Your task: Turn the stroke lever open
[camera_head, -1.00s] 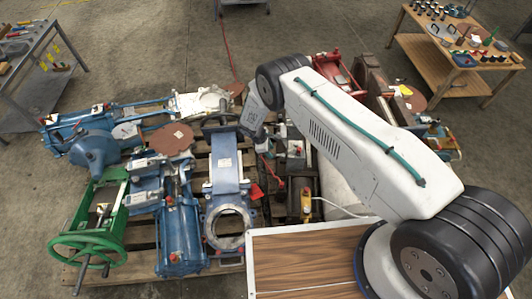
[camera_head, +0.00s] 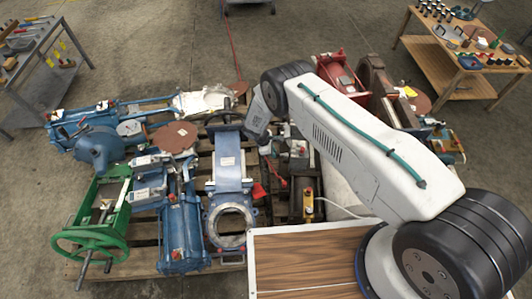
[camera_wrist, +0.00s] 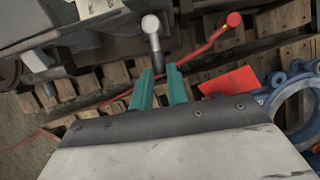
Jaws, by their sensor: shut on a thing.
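In the wrist view, my gripper (camera_wrist: 160,86) has two teal fingers closed on the shaft of a lever (camera_wrist: 155,48) with a pale grey ball knob (camera_wrist: 151,23). The knob sticks out beyond the fingertips. A second lever, a red rod with a red knob (camera_wrist: 234,19), runs diagonally behind the fingers, apart from the grip. I read the grey-knobbed lever as the stroke lever; no label on it is legible. In the head view, my arm hides the fingers and the held lever.
A red tag (camera_wrist: 231,81) and a blue flanged ring (camera_wrist: 296,108) lie right of my gripper. The wooden pallet (camera_head: 140,269) is crowded with blue valves, a green handwheel unit (camera_head: 103,222) and a yellow pendant (camera_head: 308,203).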

